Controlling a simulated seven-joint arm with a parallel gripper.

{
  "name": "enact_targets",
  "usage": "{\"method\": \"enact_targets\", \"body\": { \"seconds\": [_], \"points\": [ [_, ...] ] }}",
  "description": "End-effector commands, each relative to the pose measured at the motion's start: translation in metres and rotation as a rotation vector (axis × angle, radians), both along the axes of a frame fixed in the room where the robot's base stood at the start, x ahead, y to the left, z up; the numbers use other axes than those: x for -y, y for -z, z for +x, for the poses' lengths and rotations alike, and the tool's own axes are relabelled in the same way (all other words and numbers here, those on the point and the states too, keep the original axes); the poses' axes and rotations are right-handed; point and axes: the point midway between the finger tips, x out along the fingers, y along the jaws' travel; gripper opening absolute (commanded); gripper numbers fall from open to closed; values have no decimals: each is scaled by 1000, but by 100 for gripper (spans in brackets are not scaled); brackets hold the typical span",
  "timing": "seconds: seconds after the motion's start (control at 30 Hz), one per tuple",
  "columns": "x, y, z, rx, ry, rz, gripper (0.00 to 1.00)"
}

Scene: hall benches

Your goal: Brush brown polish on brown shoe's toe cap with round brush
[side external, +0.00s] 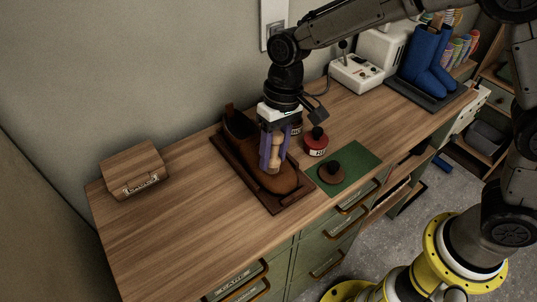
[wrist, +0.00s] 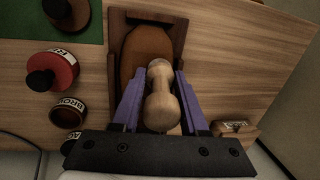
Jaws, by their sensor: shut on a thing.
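My gripper (side external: 270,163), with purple fingers, is shut on the pale wooden handle of the round brush (wrist: 160,95). It holds the brush above the front part of the brown shoe (side external: 272,183). The shoe lies in a dark brown wooden tray (side external: 294,207), and its toe shows in the wrist view (wrist: 148,44). The bristles are hidden, so I cannot tell whether they touch the leather. The brown polish tin (wrist: 68,110) stands open beside the tray. A brown lid with a dark knob (side external: 332,171) lies on a green mat (side external: 355,160).
Another dark tin (wrist: 69,143) is partly hidden by my gripper. A wooden box (side external: 134,170) sits at left. Blue boots (side external: 424,65) and a white machine (side external: 357,73) stand at the back right. The bench's left front is clear.

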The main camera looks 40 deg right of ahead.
Motion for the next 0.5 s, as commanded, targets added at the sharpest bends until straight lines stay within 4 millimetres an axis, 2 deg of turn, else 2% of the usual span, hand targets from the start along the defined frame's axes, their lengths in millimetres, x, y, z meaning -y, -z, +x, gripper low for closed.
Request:
{"method": "enact_targets", "body": {
  "seconds": [0.1,0.5],
  "points": [
    [10,-1,1,3,3,1,0],
    [28,-1,1,3,3,1,0]
  ]
}}
